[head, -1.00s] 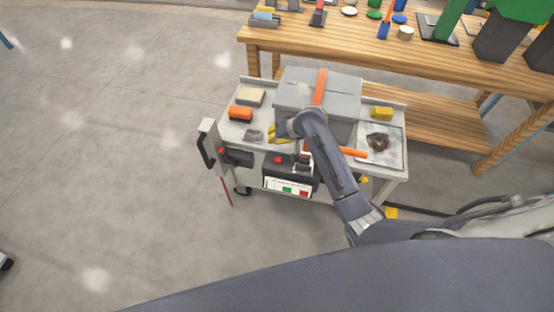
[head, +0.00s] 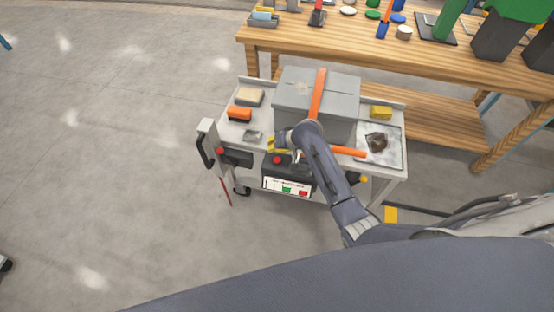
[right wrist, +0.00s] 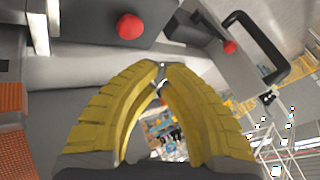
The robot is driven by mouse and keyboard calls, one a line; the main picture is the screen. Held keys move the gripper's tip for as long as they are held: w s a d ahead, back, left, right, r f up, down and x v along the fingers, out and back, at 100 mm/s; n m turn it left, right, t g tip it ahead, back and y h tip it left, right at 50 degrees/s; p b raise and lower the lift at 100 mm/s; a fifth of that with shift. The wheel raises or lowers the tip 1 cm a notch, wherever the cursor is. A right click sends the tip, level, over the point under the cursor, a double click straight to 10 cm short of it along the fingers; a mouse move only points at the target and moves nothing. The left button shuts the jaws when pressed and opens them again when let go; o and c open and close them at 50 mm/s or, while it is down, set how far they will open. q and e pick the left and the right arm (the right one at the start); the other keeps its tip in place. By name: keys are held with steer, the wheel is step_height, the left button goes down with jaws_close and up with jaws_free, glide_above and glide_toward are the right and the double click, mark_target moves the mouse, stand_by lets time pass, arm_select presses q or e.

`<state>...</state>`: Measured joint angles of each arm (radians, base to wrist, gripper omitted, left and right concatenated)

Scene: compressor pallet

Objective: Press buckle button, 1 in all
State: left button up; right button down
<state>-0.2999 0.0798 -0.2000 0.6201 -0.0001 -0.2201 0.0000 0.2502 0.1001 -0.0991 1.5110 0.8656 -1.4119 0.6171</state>
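A grey box (head: 330,92) with an orange strap (head: 319,92) over its top stands on a grey cart (head: 228,133). No buckle can be made out; my right arm hides part of the box's front. A black unit (head: 268,172) at the cart's front has a red button (head: 277,160) on top; a red button also shows in the right wrist view (right wrist: 130,27). My right gripper (head: 270,145) is just behind that button in the head view. In the right wrist view its yellow fingertips (right wrist: 162,66) meet with nothing between them. My left gripper is out of view.
The cart holds an orange block (head: 240,114), a tan block (head: 250,97), a yellow block (head: 381,112) and a stained tray (head: 393,152). A handle (head: 205,150) stands at its left. A wooden bench (head: 350,45) is behind. Floor at left is clear.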

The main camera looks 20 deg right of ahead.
steer(key=shift+f, duration=1.45)
steer(key=shift+f, duration=1.05)
stand_by(1.7)
steer(key=shift+r, duration=1)
steer(key=shift+r, duration=0.1)
steer(key=shift+r, duration=2.4)
steer(key=shift+s, duration=0.1)
